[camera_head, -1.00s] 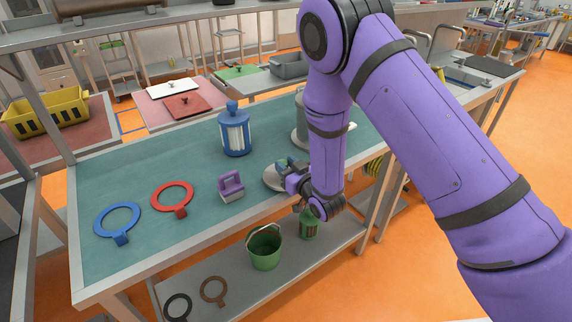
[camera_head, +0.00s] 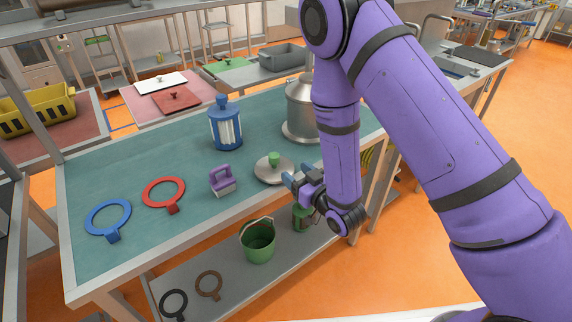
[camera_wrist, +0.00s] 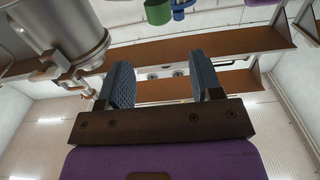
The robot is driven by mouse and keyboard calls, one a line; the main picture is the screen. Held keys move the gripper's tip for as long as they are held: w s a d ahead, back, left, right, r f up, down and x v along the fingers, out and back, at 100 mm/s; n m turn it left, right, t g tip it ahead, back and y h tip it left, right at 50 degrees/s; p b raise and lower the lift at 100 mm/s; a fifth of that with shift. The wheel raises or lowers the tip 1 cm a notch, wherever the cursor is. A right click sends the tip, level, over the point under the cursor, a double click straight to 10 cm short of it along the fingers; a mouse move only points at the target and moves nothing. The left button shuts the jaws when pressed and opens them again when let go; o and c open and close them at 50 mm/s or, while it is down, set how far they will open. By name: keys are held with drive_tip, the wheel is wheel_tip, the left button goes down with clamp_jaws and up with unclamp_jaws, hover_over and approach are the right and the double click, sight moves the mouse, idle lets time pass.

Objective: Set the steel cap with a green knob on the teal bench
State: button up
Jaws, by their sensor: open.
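The steel cap (camera_head: 262,176) is a flat round disc with a green knob (camera_head: 274,158) on top. It lies flat, knob up, on the teal bench (camera_head: 140,165) near the front edge. My gripper (camera_head: 299,177) is just right of the cap, its blue-grey fingers pointing toward it. The fingers look apart from the knob, with nothing between them. In the wrist view the two ridged fingers (camera_wrist: 162,85) stand wide apart and empty.
A steel pot (camera_head: 300,110) stands behind the cap, and a blue-capped canister (camera_head: 226,128) stands to the left. A purple-handled block (camera_head: 222,185), a red ring (camera_head: 147,203) and a blue ring (camera_head: 89,226) lie farther left. A green bucket (camera_head: 258,244) is on the lower shelf.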

drive_tip(key=shift+v, duration=1.5)
drive_tip(key=w+d+r+m+g+h, duration=0.1)
drive_tip(key=d+r+h, duration=0.1)
drive_tip(key=d+r, duration=0.35)
drive_tip(key=d+r+m+g+h, duration=0.2)
drive_tip(key=d+r+h, duration=0.1)
drive_tip(key=r, duration=0.6)
drive_tip(key=w+d+r+m+g+h, duration=0.1)
drive_tip(key=d+r+h, duration=0.1)
drive_tip(key=d+r, duration=0.45)
drive_tip(key=s+d+r+m+g+h, duration=0.1)
drive_tip(key=s+r, duration=0.5)
drive_tip(key=s, duration=0.6)
drive_tip(key=s+d+r+m+g+h, duration=0.1)
drive_tip(key=s+d+r+g, duration=0.3)
drive_tip(key=s, duration=0.9)
wheel_tip(320, 180, up, 3)
drive_tip(key=shift+s+d+f+m+h, duration=0.1)
drive_tip(key=shift+s+d+m+h, duration=0.3)
drive_tip(key=shift+d, duration=0.75)
drive_tip(key=shift+o, duration=0.5)
drive_tip(key=shift+s+g, duration=0.35)
drive_tip(key=shift+g, duration=0.05)
